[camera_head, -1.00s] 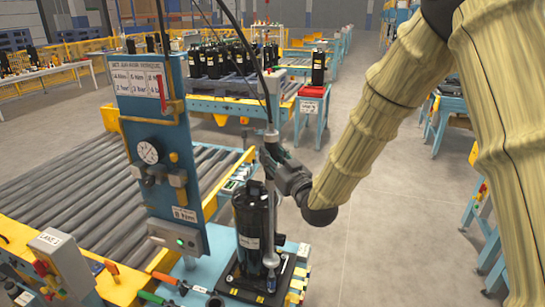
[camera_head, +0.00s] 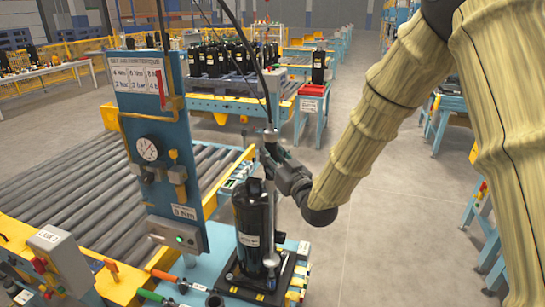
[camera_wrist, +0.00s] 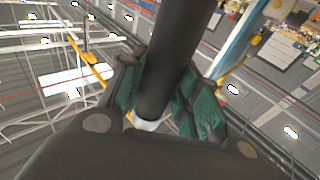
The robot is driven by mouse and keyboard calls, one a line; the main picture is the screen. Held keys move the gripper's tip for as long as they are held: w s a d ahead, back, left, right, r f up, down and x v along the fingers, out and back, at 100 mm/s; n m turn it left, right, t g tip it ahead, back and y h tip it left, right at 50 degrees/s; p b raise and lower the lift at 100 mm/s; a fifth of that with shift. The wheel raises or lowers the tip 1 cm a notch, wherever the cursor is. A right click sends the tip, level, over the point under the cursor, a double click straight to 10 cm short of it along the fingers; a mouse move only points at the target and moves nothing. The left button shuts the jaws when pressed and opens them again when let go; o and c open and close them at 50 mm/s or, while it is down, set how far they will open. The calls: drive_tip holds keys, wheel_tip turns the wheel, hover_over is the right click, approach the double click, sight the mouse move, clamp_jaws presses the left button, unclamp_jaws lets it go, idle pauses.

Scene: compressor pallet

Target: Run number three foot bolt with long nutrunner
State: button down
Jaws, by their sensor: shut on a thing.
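The long nutrunner (camera_head: 271,215) stands upright, a slim silver shaft with a cable running up from its top. My gripper (camera_head: 271,157) is shut on its upper part. In the wrist view, the gripper's teal finger pads (camera_wrist: 165,105) close around the dark tool body (camera_wrist: 172,65). The black compressor (camera_head: 250,218) stands just left of the shaft on a dark base plate (camera_head: 232,285). The nutrunner's lower end reaches down to the front right of the compressor, near the plate. I cannot tell whether it sits on a bolt; the foot bolts are too small to make out.
A blue panel (camera_head: 135,105) with a gauge (camera_head: 147,149) and an 8 Nm label (camera_head: 184,211) stands left of the compressor. Orange- and green-handled tools (camera_head: 165,276) lie at the front. A roller conveyor (camera_head: 75,190) runs at left. Open floor (camera_head: 370,220) lies at right.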

drive_tip(key=shift+s+f+b, duration=0.1)
drive_tip(key=shift+f+b, duration=0.8)
drive_tip(key=shift+f, duration=0.2)
idle(1.7)
